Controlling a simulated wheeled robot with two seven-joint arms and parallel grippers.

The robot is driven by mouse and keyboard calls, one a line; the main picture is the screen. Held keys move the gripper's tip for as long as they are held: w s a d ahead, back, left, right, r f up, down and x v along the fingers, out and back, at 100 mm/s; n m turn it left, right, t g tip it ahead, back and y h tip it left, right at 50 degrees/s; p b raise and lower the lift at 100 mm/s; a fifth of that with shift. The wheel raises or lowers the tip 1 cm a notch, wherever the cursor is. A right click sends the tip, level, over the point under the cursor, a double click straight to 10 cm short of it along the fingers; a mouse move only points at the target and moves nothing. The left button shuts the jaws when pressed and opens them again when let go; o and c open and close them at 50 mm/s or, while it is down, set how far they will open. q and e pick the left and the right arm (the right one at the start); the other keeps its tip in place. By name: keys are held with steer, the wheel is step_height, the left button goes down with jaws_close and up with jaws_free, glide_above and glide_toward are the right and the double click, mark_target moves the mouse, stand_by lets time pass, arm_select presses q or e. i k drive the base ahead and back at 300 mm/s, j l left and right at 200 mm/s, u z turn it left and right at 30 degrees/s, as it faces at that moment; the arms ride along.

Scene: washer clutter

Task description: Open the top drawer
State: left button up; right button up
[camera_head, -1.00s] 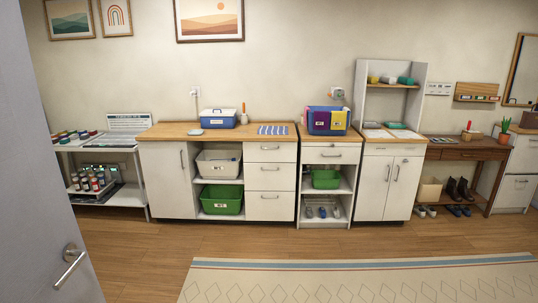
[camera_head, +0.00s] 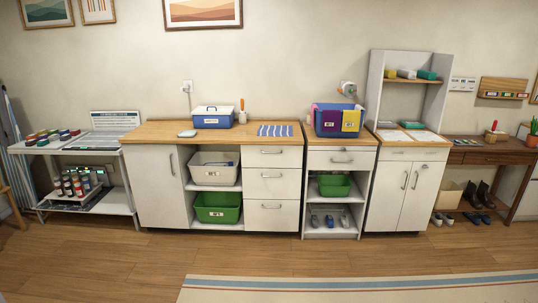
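A white cabinet with a wooden top (camera_head: 250,132) stands against the wall, with a stack of three drawers on its right side. The top drawer (camera_head: 272,158) is shut and has a horizontal metal handle. The middle drawer (camera_head: 272,184) and bottom drawer (camera_head: 272,215) below it are also shut. Another shut drawer (camera_head: 341,161) sits at the top of the narrow unit to the right. Neither of my grippers shows in the head view.
Wooden floor (camera_head: 150,262) lies clear before the cabinets, with a striped-edge rug (camera_head: 360,288) at the front right. A white shelf with jars (camera_head: 90,200) stands left. Shoes (camera_head: 480,217) lie right.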

mark_target(252, 156)
steer(key=i, duration=1.65)
